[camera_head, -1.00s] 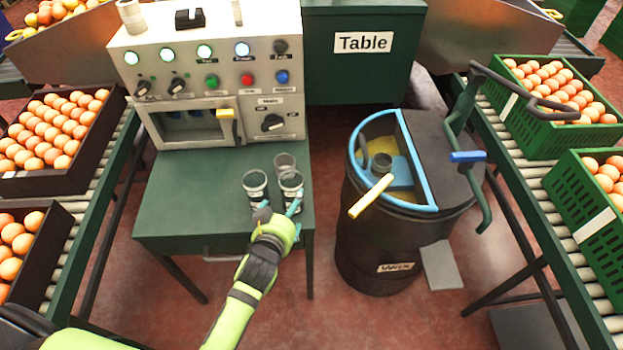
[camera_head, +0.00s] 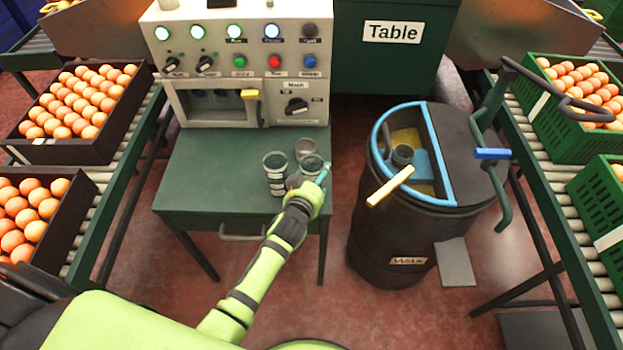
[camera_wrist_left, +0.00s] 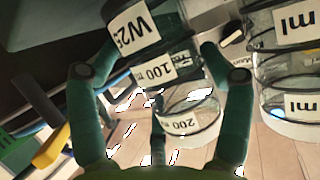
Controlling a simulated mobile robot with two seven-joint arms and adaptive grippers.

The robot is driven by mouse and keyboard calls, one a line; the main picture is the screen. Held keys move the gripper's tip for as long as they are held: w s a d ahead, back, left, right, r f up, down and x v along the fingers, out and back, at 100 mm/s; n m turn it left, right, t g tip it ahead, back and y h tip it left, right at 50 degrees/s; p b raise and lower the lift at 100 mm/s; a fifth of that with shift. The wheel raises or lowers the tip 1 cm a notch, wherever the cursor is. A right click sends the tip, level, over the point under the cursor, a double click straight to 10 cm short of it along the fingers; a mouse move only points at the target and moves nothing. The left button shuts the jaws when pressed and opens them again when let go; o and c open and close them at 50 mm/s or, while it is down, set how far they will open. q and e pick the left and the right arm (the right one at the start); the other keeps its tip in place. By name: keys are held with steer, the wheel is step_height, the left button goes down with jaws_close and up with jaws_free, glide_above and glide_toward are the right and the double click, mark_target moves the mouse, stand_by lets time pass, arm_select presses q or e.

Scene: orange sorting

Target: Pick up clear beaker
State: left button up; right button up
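Three beakers stand close together on the green table's (camera_head: 215,175) right front part: a left one (camera_head: 275,175), a back one (camera_head: 305,147) that looks clear and empty, and a front right one (camera_head: 312,163). My left gripper (camera_head: 308,178) is at the front right beaker, hiding its lower part. In the left wrist view, a labelled beaker (camera_wrist_left: 150,70) lies between the open fingers of my left gripper (camera_wrist_left: 150,75), with a gap showing on the right side. Another beaker (camera_wrist_left: 285,60) is outside the right finger. My right gripper is not in view.
A control machine (camera_head: 240,70) stands behind the beakers. A black wax barrel (camera_head: 385,240) with a blue rim and yellow handle is to the right. Conveyors with crates of oranges (camera_head: 30,215) flank both sides. The table's left part is clear.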

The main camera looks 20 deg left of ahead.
arm_select(q)
steer(key=shift+c, duration=0.8)
steer(key=shift+r, duration=0.1)
